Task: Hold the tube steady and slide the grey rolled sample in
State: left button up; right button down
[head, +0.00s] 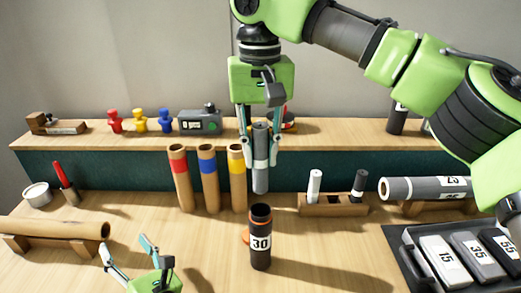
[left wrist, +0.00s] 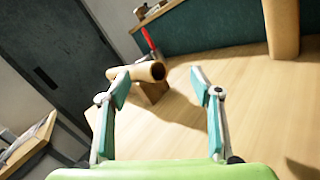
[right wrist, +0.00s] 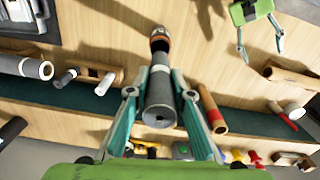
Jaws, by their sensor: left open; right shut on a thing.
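The grey rolled sample (head: 261,172) hangs upright in my right gripper (head: 261,160), above and slightly behind the tube. In the right wrist view the grey roll (right wrist: 160,100) sits between the two fingers, its near end facing the camera. The tube (head: 260,255) is black with a brown rim and a white label reading 30. It stands upright on the table with its open mouth up, and the roll's lower end is apart from it. My left gripper (head: 146,250) is open and empty, low at the front left, away from the tube.
Three cardboard tubes with red, blue and yellow bands (head: 209,180) stand behind on the left. A brown roll (head: 55,228) lies on a cradle at far left. A wooden holder (head: 333,205), a grey roll on a rack (head: 425,188) and a tray of labelled blocks (head: 410,238) are right.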

aim_at(262, 243)
pick_arm(q)
jog(key=d+t+h, duration=0.1)
jog(key=d+h, duration=0.1)
jog(key=d, duration=0.3)
jog(key=s+d+f+m+t+h, duration=0.1)
jog(key=d, duration=0.5)
jog(key=s+d+m+t+h, duration=0.1)
jog(key=d+h, duration=0.1)
jog(key=d, duration=0.4)
jog(key=shift+d+f+h, duration=0.2)
jog(key=shift+f+h, duration=0.1)
jog(key=shift+f, duration=0.05)
jog(key=s+d+r+t+h, duration=0.1)
jog(key=s+d+h, duration=0.2)
jog(key=d, duration=0.5)
jog(key=s+d+r+t+h, duration=0.1)
jog(key=s+d+h, duration=0.1)
jog(key=d, duration=0.6)
jog(key=shift+m+h, duration=0.4)
jog(key=shift+m, duration=0.1)
jog(key=w, duration=0.3)
jog(key=w+a, duration=0.1)
jog(key=w, duration=0.7)
jog(key=shift+w+a+r, duration=0.15)
jog(key=shift+w+a, duration=0.1)
jog(key=shift+a, duration=0.05)
jog(key=c, duration=1.3)
